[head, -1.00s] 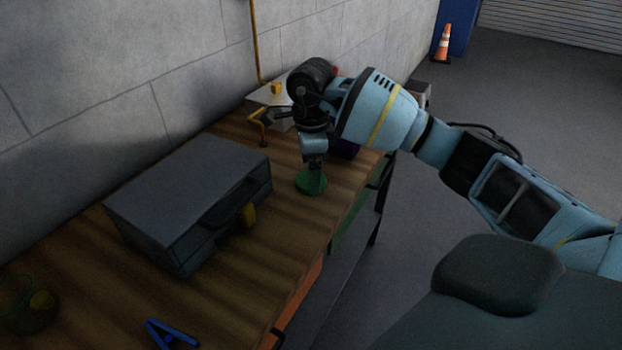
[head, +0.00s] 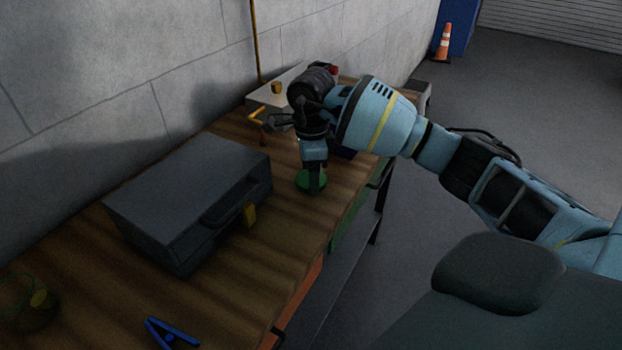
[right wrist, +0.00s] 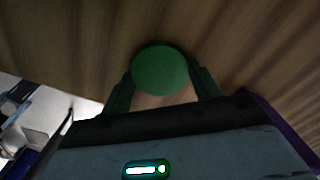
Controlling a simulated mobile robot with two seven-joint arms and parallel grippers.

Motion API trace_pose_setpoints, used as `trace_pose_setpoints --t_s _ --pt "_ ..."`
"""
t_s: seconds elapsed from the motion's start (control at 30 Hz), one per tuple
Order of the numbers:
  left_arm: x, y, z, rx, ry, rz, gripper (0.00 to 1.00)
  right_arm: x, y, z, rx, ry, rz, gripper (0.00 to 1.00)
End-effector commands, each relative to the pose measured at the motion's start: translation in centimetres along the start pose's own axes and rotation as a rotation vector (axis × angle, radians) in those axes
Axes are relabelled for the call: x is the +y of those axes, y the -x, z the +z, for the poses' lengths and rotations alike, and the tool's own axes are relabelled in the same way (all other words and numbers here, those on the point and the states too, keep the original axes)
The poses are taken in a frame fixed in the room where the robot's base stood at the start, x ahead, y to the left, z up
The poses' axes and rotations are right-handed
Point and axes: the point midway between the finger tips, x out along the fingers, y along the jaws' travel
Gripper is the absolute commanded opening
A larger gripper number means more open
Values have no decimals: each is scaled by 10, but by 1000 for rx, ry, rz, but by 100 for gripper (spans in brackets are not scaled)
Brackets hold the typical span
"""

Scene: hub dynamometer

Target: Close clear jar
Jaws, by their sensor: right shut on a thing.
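A clear jar (head: 28,308) with a greenish tint stands at the near left of the bench in the head view. Its top looks uncovered, and something yellow-green shows in or behind it. A round green lid (head: 311,182) is far from it, near the bench's front edge beyond the grey case. My right gripper (head: 316,180) points down and is shut on the lid. In the right wrist view the lid (right wrist: 160,70) sits between the two fingertips. I cannot tell whether it touches the wood. My left gripper is not in view.
A grey case (head: 185,195) stands on the wooden bench (head: 240,290) between the lid and the jar. A blue clamp (head: 170,334) lies at the near edge. A metal box (head: 268,97) with a yellow lever stands behind my right gripper. A wall runs along the back.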

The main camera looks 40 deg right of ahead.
Motion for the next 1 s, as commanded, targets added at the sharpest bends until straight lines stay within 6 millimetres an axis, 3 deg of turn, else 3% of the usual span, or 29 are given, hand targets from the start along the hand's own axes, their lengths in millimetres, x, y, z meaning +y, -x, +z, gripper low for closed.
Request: trace_pose_setpoints --t_s 0.37,0.6,1.0 --pt "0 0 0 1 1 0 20 0 7 0 -2 0 -2 41" --pt "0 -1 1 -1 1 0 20 -1 38 0 -2 1 -3 41" --pt "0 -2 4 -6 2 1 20 89 43 44 -1 9 0 41"
